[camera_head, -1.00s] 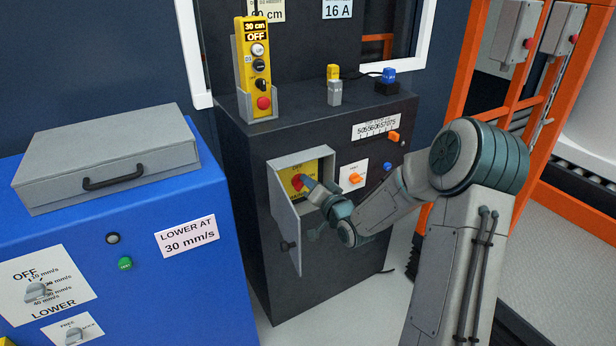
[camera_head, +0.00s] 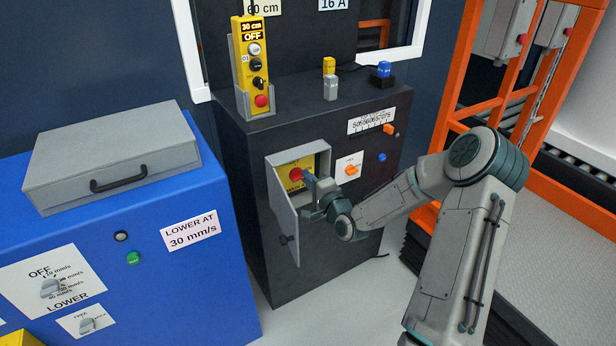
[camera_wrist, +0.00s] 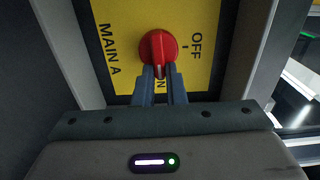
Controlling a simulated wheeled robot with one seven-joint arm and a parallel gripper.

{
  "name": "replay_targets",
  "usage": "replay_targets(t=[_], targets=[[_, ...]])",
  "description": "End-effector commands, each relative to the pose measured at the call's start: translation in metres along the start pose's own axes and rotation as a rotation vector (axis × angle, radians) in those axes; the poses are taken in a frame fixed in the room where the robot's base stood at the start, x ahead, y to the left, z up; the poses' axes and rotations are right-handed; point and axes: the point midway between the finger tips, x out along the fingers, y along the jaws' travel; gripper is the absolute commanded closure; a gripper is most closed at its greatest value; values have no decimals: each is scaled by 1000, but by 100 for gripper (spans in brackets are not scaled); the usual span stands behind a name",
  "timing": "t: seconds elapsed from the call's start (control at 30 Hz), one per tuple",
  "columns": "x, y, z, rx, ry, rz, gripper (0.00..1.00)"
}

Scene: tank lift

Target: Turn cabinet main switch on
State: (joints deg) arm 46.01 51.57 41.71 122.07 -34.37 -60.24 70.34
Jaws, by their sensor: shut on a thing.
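The cabinet main switch is a red rotary knob (camera_head: 295,174) on a yellow plate inside a grey recessed box in the front of the dark cabinet (camera_head: 252,220). In the wrist view the red knob (camera_wrist: 156,46) has its white-marked end pointing down, to the partly hidden ON label, away from the OFF label (camera_wrist: 196,46) and tick at its right. My gripper (camera_wrist: 161,76) is shut on the lower, marked end of the knob, one finger at each side. In the head view my gripper (camera_head: 308,180) reaches into the box from the right and hides part of the plate.
The box's grey door (camera_head: 283,218) hangs open at the left, close to my gripper. An orange switch (camera_head: 351,170) and blue button (camera_head: 382,157) sit to the right. A yellow pendant (camera_head: 251,65) stands on the cabinet. A blue cabinet (camera_head: 200,280) is at the left.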

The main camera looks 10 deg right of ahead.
Motion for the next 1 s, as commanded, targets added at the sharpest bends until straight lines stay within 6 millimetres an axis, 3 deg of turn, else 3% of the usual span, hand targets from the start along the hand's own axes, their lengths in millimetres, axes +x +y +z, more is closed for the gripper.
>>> replay_targets(t=[0.63, 0.67, 0.7, 1.0], targets=[[0, 2, 1, 47, -1, 2, 100], [0, 2, 1, 47, -1, 2, 81], [0, 2, 1, 46, -1, 2, 70], [-1, 1, 0, 45, 0, 1, 67]])
